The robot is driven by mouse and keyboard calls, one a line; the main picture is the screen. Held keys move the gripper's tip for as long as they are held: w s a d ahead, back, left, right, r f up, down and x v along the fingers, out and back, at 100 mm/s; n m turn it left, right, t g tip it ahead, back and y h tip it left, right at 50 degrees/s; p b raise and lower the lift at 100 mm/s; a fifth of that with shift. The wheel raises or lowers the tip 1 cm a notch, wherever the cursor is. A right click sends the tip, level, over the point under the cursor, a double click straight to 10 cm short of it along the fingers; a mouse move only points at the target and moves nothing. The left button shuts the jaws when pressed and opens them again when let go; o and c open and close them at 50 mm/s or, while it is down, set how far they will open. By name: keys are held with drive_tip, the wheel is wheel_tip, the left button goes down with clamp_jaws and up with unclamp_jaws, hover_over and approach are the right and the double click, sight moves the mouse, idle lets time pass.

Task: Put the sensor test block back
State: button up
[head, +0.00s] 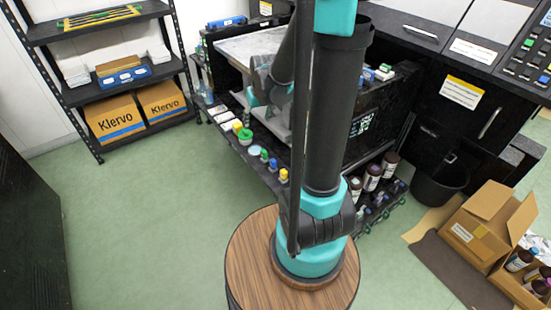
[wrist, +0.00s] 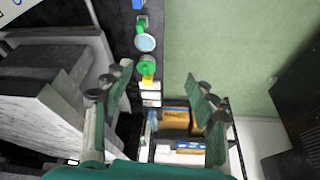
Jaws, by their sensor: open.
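My gripper (wrist: 160,82) is open in the wrist view, with nothing held between its fingers. In the head view it is partly hidden by my arm, above the machine's front ledge (head: 232,133). I cannot tell for sure which item is the sensor test block. Small items stand in a row along the ledge: white pieces (head: 216,112), a yellow-topped piece (head: 237,125), a green round piece (head: 245,135), a pale disc (head: 255,151), and small green, blue and yellow-capped ones (head: 284,175). The wrist view shows the green-and-yellow piece (wrist: 147,68) between the fingers' lines, below them.
A grey slab (head: 252,45) lies on the machine. Dark bottles (head: 372,177) stand on a low shelf. A black bin (head: 440,184) and open carton (head: 480,225) are at the right. The green floor (head: 130,210) is clear.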

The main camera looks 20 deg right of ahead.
drive_tip(key=s+f+m, duration=0.1)
drive_tip(key=s+f, duration=0.1)
drive_tip(key=s, duration=1.7)
drive_tip(key=shift+d+f+h, duration=0.3)
drive_tip(key=shift+d+f, duration=0.05)
drive_tip(key=shift+d, duration=0.1)
drive_tip(key=shift+c, duration=0.4)
